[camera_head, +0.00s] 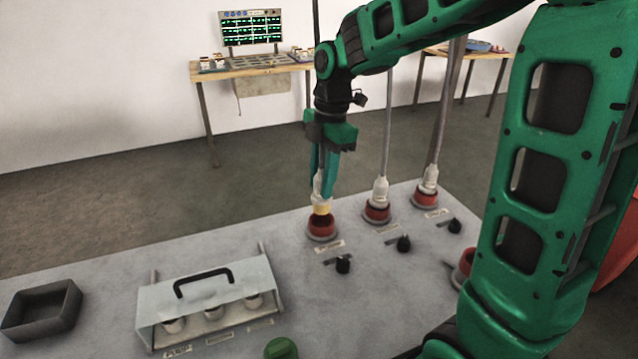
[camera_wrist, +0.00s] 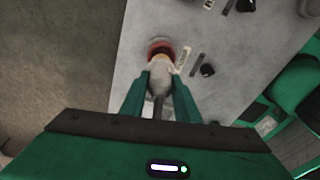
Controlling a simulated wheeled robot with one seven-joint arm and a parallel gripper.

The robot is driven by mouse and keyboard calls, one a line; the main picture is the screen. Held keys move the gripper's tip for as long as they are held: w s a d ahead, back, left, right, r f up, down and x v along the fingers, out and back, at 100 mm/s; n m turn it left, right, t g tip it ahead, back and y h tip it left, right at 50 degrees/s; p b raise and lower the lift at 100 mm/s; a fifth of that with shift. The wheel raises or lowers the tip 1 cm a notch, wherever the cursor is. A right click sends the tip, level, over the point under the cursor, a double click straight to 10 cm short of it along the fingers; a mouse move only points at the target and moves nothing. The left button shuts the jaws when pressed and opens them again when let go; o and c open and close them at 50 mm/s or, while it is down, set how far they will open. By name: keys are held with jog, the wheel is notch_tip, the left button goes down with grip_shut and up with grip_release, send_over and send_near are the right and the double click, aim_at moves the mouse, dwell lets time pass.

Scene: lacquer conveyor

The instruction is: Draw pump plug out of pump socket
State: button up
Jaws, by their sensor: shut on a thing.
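My gripper (camera_head: 322,182) is shut on a white plug (camera_head: 317,196) at the nearest of three red sockets in a row; I take these as the pump plug and pump socket. The plug stands upright, with a yellow band below its white body. Its lower end is at the mouth of the red socket (camera_head: 322,228); I cannot tell how deep it sits. In the wrist view the green fingers (camera_wrist: 160,95) flank the pale plug (camera_wrist: 159,68), with the red socket rim (camera_wrist: 160,46) just beyond. The socket's label is too small to read.
Two more white plugs, the middle one (camera_head: 380,190) and the far one (camera_head: 429,176), sit in red sockets with cables rising. Black knobs (camera_head: 403,243) stand before the sockets. A handled cover (camera_head: 205,292) and a dark tray (camera_head: 42,309) are at left on the grey panel.

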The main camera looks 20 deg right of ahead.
aim_at(322, 168)
jog(key=shift+r, duration=0.15)
jog(key=shift+r, duration=1.45)
